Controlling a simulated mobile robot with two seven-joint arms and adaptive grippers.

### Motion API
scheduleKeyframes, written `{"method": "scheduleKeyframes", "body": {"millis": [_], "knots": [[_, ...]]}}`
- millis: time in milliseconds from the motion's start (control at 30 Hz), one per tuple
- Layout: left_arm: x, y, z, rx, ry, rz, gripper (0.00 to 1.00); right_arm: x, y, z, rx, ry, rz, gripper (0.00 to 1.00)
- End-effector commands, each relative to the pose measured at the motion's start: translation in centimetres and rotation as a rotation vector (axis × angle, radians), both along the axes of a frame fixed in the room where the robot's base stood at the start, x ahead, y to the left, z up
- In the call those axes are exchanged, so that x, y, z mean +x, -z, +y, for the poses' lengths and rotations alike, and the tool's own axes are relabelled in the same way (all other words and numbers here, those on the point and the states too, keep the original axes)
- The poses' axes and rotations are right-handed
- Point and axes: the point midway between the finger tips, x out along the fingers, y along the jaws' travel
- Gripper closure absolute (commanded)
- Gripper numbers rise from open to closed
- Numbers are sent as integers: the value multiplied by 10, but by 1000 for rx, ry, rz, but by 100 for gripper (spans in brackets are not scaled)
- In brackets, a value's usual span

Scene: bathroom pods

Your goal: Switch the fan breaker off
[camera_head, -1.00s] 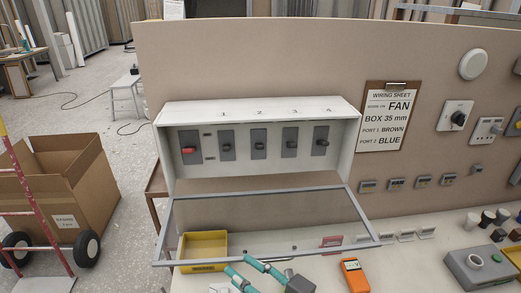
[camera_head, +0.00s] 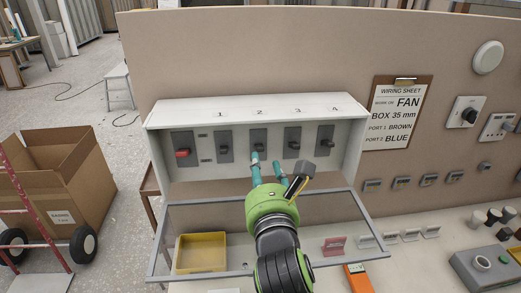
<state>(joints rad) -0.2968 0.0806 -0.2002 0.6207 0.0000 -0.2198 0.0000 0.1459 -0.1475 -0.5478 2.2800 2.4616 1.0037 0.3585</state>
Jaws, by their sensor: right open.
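A white breaker box (camera_head: 345,112) with its glass cover (camera_head: 330,208) swung down stands against the tan panel. Inside are a red-handled switch (camera_head: 183,152) and breakers 1 (camera_head: 224,149), 2 (camera_head: 259,141), 3 (camera_head: 293,144) and 4 (camera_head: 326,144), with dark levers. Which one is the fan's, and the lever positions, are too small to tell. My right gripper (camera_head: 266,161) is open and empty; its teal fingertips are just below and in front of breaker 2. I cannot tell whether they touch it. My left gripper is not in view.
A clipboard wiring sheet (camera_head: 397,112) reading "FAN" hangs to the right of the box. A yellow tray (camera_head: 201,253) shows behind the lowered cover. An orange meter (camera_head: 358,277) lies on the bench. Sockets and switches line the panel at right; a cardboard box (camera_head: 62,180) stands at left.

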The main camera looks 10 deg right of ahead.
Motion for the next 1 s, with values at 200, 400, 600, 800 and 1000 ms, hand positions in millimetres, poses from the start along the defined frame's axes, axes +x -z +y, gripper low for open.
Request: {"method": "scheduleKeyframes", "body": {"millis": [200, 400, 600, 800, 1000], "knots": [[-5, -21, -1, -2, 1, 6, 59, 35, -5, -1, -5, 4, -1, 59], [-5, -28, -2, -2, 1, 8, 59, 55, -3, -1, -4, 3, -3, 59], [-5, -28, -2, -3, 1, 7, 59, 59, -1, -2, -3, 3, -3, 59], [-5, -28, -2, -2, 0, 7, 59, 59, -1, -2, -3, 4, -4, 83], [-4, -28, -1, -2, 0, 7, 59, 59, -2, -2, -3, 5, -6, 100]]}}
